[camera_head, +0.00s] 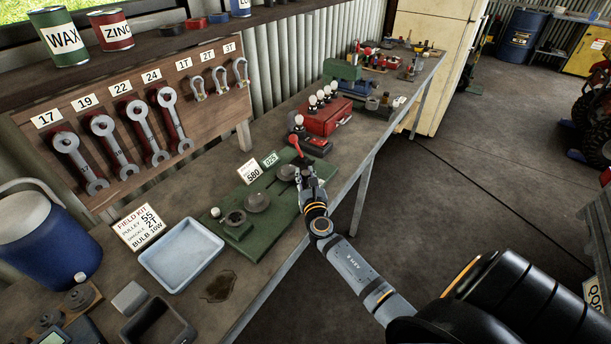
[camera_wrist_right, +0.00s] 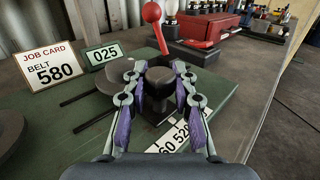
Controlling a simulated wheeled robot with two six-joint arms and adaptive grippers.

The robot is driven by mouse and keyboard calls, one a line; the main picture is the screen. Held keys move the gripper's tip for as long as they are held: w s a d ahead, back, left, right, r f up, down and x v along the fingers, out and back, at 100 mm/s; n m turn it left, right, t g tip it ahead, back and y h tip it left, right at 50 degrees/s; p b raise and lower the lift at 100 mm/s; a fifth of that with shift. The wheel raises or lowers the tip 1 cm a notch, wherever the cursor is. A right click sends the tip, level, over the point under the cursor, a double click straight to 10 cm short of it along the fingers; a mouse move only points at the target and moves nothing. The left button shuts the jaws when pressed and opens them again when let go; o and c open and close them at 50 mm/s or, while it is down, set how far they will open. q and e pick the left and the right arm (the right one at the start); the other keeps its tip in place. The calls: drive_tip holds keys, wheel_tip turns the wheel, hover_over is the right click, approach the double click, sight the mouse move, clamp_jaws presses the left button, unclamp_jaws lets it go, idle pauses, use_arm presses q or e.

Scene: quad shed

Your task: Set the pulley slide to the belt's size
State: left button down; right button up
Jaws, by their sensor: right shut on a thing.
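The green pulley board (camera_head: 262,232) lies on the bench with several dark round discs on it, one of them a pulley (camera_head: 257,201) in the middle. The job card (camera_wrist_right: 45,68) reads BELT 580. A white scale strip (camera_wrist_right: 174,143) is partly hidden by the fingers, so the setting cannot be read. A red-balled lever (camera_wrist_right: 152,13) stands just beyond the knob. My left gripper is not in view.
A blue tray (camera_head: 185,256) and FIELD KIT card (camera_head: 140,228) lie left of the board. A red toolbox (camera_head: 325,118) stands behind it. Wrenches hang on a wooden rack (camera_head: 115,110). The floor right of the bench is mostly clear.

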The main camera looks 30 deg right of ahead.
drive_tip(key=shift+w+d, duration=0.1)
clamp_jaws()
drive_tip(key=d, duration=0.1)
drive_tip(key=w+d, duration=0.1)
drive_tip(key=d, duration=0.1)
drive_tip(key=shift+w+f, duration=0.1)
drive_tip(key=shift+w, duration=0.05)
drive_tip(key=o, duration=0.7)
unclamp_jaws()
drive_tip(key=shift+c, duration=0.2)
drive_tip(key=o, duration=0.4)
drive_tip(key=shift+s, duration=0.2)
drive_tip(key=shift+w, duration=0.1)
drive_tip(key=shift+s+a, duration=0.15)
drive_tip(key=shift+s, duration=0.1)
drive_tip(key=v, duration=1.1)
drive_tip(key=shift+s, duration=0.25)
